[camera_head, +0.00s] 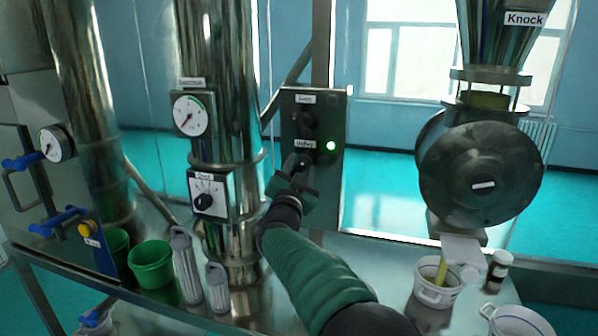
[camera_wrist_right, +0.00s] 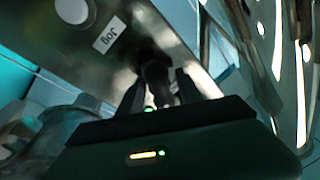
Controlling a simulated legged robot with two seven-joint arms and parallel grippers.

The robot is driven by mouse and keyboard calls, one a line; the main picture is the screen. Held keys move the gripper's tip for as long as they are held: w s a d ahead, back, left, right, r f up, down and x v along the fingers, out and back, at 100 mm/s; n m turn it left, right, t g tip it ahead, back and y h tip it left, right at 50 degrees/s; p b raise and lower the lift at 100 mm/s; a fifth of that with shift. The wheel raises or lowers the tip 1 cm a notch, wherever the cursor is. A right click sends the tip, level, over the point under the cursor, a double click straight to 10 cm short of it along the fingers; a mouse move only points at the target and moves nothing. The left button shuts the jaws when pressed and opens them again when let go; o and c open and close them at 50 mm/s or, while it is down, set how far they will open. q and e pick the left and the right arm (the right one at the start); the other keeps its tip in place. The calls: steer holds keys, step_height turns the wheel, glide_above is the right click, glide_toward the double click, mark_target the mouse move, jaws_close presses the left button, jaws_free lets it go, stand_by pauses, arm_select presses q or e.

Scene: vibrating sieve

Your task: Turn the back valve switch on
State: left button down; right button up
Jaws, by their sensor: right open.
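The dark control box (camera_head: 335,110) stands on a metal post in the middle of the head view. It carries an upper black switch (camera_head: 304,120) and, lower down, a label reading Valve (camera_head: 305,144). A green light (camera_head: 331,146) glows beside that label. My right gripper (camera_head: 299,165) is at the box just below the Valve label and hides the switch there. In the right wrist view, a black knob (camera_wrist_right: 154,72) shows between the open fingers; whether they touch it is too dark to tell. My left gripper is out of view.
A dial panel (camera_head: 224,190) and a pressure gauge (camera_head: 193,114) sit on the steel column to the left. A round dark housing (camera_head: 480,180) is at right. Green cups (camera_head: 152,265), metal cylinders (camera_head: 187,265) and a white bucket (camera_head: 436,285) stand on the table.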

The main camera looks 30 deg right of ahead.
steer(key=shift+s+a+f, duration=0.1)
steer(key=shift+a+f, duration=0.1)
steer(key=shift+a, duration=0.05)
steer(key=b+v, duration=0.4)
steer(key=v, duration=1.2)
steer(key=shift+s, duration=0.2)
